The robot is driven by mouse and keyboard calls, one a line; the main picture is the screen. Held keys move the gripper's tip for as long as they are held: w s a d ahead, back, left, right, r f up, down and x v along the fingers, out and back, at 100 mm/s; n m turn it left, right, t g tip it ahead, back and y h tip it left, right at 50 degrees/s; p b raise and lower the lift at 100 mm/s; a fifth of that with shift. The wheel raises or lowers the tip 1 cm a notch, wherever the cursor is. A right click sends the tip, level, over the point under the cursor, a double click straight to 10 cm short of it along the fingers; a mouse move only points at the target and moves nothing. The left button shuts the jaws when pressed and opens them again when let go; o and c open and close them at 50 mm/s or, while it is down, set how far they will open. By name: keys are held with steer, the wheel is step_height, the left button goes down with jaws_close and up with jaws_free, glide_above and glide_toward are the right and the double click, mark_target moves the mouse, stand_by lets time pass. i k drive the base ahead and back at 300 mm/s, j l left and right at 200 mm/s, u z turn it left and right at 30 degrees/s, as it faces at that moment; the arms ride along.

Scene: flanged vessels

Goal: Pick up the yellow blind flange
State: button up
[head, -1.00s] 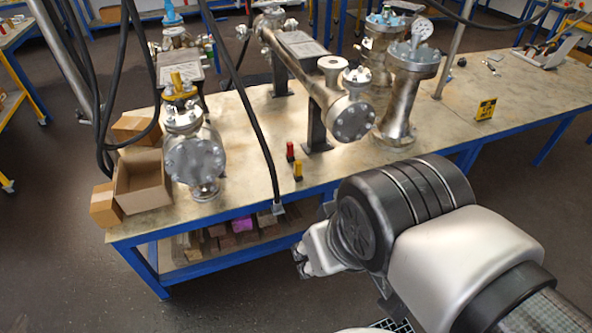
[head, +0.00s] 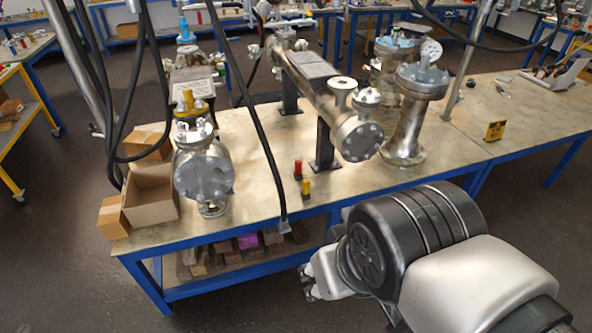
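A long horizontal vessel (head: 325,103) and an upright vessel (head: 407,125) stand on the bench. Red (head: 297,169) and yellow-topped (head: 306,187) small items stand near its front edge. Cardboard boxes (head: 151,199) sit at left. A black cable (head: 253,120) hangs between the vessels.

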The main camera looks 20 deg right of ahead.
mark_target(187, 92)
steer(key=i+u, duration=0.25)
steer(key=i, duration=0.2)
steer(key=i+u, duration=0.25)
steer(key=i, duration=0.15)
